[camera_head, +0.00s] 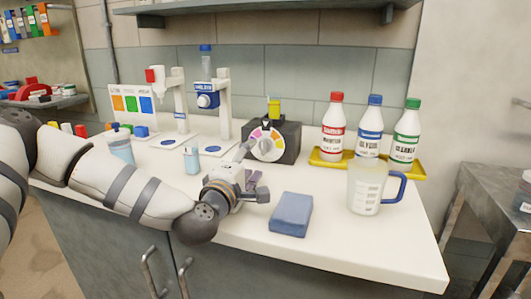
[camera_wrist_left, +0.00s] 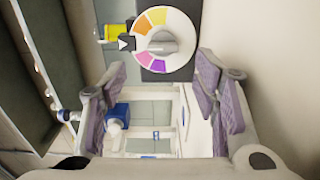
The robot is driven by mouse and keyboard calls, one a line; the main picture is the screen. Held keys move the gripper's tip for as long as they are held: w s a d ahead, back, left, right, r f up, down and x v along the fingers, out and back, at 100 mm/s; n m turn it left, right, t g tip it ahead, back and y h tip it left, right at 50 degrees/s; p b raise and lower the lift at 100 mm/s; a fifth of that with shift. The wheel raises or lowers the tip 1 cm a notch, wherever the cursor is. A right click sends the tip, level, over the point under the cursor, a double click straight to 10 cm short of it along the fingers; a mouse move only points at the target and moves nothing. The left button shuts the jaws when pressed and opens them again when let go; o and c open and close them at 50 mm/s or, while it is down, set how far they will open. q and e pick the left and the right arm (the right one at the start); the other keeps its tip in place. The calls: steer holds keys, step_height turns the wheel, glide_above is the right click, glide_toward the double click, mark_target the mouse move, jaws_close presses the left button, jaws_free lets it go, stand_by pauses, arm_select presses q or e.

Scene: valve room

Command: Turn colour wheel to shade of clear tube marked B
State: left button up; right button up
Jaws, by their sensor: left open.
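The colour wheel (camera_head: 266,144) is a white dial with coloured segments on the front of a dark box (camera_head: 290,141). In the left wrist view, the wheel (camera_wrist_left: 165,42) shows yellow, orange, pink and purple segments, a grey bar across its middle and a white pointer mark (camera_wrist_left: 123,43) beside its rim. My left gripper (camera_head: 252,170) is open in front of the wheel. In the left wrist view, the gripper (camera_wrist_left: 163,75) has its fingers spread, empty, with the wheel beyond them. A blue-capped clear tube (camera_head: 206,65) stands above a white stand. I cannot read a B on any tube.
A blue sponge-like block (camera_head: 291,214) and a measuring jug (camera_head: 365,187) are to the right. Red, blue and green-capped bottles (camera_head: 368,128) stand on a yellow tray (camera_head: 320,160). A small cup (camera_head: 191,160) stands left of the gripper. The counter's front right (camera_head: 400,240) is free.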

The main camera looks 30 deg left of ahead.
mark_target(262, 149)
arm_select(q)
steer(key=x, duration=0.7)
steer(key=shift+w+f+b, duration=0.2)
steer(key=shift+w+b, duration=0.1)
steer(key=shift+w, duration=0.1)
steer(key=c, duration=1.2)
